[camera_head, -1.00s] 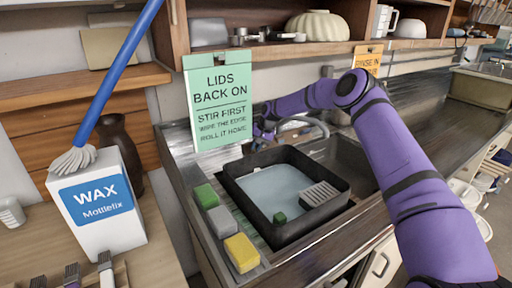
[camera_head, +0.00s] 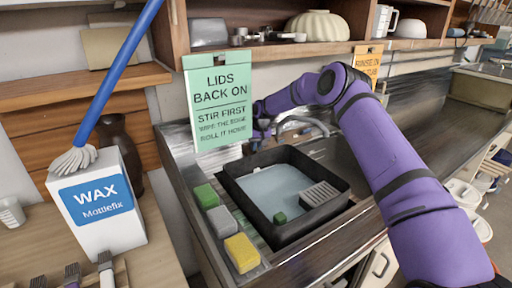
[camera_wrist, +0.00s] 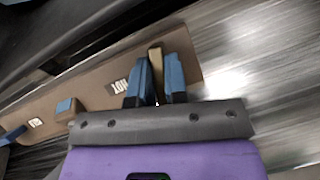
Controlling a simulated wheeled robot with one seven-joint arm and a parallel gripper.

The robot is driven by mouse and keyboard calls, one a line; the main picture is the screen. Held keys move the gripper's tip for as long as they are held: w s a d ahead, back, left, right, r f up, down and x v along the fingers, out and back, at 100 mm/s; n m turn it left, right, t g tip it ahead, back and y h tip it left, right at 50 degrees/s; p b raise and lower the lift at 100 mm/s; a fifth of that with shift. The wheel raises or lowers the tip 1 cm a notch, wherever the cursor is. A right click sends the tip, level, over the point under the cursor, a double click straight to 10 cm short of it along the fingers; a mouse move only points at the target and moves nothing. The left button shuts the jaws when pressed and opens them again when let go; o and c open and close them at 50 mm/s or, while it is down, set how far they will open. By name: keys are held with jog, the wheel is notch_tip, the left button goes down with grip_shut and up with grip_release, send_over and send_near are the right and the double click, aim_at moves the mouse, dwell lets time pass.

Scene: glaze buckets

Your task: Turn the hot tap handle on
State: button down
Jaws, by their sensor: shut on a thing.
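In the wrist view, the hot tap handle (camera_wrist: 155,58) is a narrow tan lever beside a tan plate (camera_wrist: 92,88) marked HOT. My gripper (camera_wrist: 157,80) has its two blue fingers on either side of this lever, shut on it. In the head view, my gripper (camera_head: 262,132) is at the back of the sink, just right of the green sign and small in the picture; the handle cannot be made out there. The curved metal spout (camera_head: 300,121) stands to its right.
A black tub (camera_head: 314,222) of water sits in the sink. Green, grey and yellow sponges (camera_head: 241,252) lie along its left side. A green sign (camera_head: 217,103) hangs close to my gripper. In the wrist view, a blue handle (camera_wrist: 14,135) is at the plate's far left.

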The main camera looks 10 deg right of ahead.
jog(key=c, duration=1.1)
grip_release()
jog(key=shift+c, duration=0.2)
jog(key=shift+r, duration=0.1)
jog(key=v, duration=1)
jog(key=shift+r, duration=0.3)
